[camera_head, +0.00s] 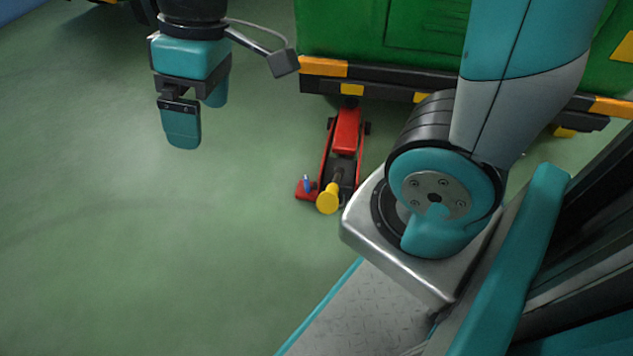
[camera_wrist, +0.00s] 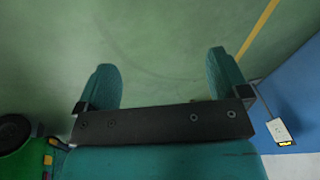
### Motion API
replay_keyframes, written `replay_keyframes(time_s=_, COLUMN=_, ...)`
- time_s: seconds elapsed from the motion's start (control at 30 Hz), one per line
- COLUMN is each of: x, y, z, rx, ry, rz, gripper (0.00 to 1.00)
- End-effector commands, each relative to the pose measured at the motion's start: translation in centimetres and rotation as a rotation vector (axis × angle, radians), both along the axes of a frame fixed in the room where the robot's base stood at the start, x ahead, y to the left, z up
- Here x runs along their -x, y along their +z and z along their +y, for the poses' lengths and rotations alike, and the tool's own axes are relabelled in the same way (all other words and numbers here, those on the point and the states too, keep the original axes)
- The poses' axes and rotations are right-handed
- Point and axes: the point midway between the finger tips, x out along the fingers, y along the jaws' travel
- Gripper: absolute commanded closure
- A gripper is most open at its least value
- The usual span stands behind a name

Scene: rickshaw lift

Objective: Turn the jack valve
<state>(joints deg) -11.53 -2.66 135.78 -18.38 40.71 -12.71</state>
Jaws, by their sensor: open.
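A red floor jack (camera_head: 346,132) stands on the green floor with its far end at the green vehicle's edge. A yellow round knob (camera_head: 328,198) tops a short rod at the jack's near end. A small blue piece (camera_head: 307,184), perhaps the valve, stands on a red part just left of the knob. My gripper (camera_head: 201,120) is open and empty, up and to the left of the jack in the head view. Its two teal fingers also show spread in the wrist view (camera_wrist: 160,68), over bare floor. The jack is not visible in the wrist view.
The green vehicle (camera_head: 425,35) with a black and yellow lower edge fills the back. Open green floor (camera_head: 130,240) lies left of the jack.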

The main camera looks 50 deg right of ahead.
Motion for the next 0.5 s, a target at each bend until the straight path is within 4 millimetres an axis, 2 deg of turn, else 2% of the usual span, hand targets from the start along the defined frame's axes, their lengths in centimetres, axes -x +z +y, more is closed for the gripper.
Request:
replay_keyframes(time_s=0.03, x=-3.3, y=-3.6, z=-1.4, rx=0.043, ry=0.001, rz=0.006, gripper=0.06)
replay_keyframes(time_s=0.1, x=-7.5, y=-7.3, z=-3.7, rx=0.107, ry=0.02, rz=0.005, gripper=0.06)
replay_keyframes(time_s=0.17, x=-10.8, y=-10.8, z=-6.0, rx=0.163, ry=0.038, rz=0.011, gripper=0.06)
replay_keyframes(time_s=0.2, x=-12.7, y=-13.2, z=-7.7, rx=0.2, ry=0.052, rz=0.019, gripper=0.06)
replay_keyframes(time_s=0.27, x=-15.2, y=-17.2, z=-10.3, rx=0.256, ry=0.077, rz=0.036, gripper=0.06)
replay_keyframes(time_s=0.33, x=-17.6, y=-22.1, z=-13.6, rx=0.318, ry=0.111, rz=0.064, gripper=0.06)
replay_keyframes(time_s=0.4, x=-19.1, y=-27.1, z=-16.9, rx=0.375, ry=0.147, rz=0.1, gripper=0.06)
replay_keyframes(time_s=0.5, x=-20.1, y=-33.5, z=-21.1, rx=0.441, ry=0.199, rz=0.156, gripper=0.06)
